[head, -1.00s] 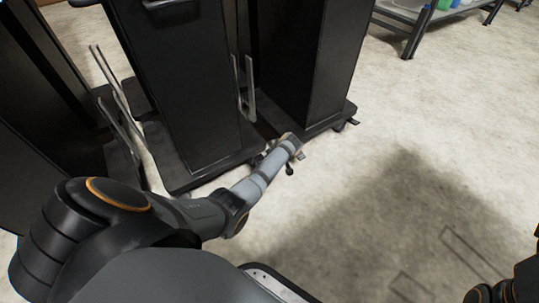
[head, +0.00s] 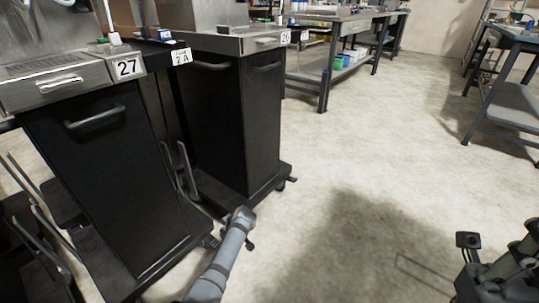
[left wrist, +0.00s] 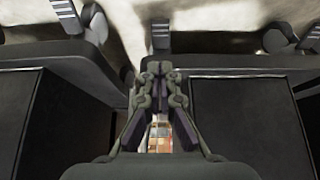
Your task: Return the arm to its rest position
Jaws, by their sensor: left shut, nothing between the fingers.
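My left arm (head: 226,258) reaches in from the bottom of the head view, low over the floor in front of the black dispenser cabinets. Its gripper is mostly hidden there beyond the wrist. In the left wrist view my left gripper (left wrist: 160,68) has its fingers together with nothing between them. It points toward the cabinet bases, with dark cabinet panels on both sides. Part of my right arm (head: 505,275) shows at the bottom right of the head view; its fingers do not show.
The cabinet labelled 27 (head: 105,165) and the cabinet behind it (head: 235,125) stand close to the left arm. Upright metal forks (head: 185,172) rise between them. Open floor (head: 360,180) lies to the right. A workbench (head: 330,75) stands behind, another table (head: 510,90) at far right.

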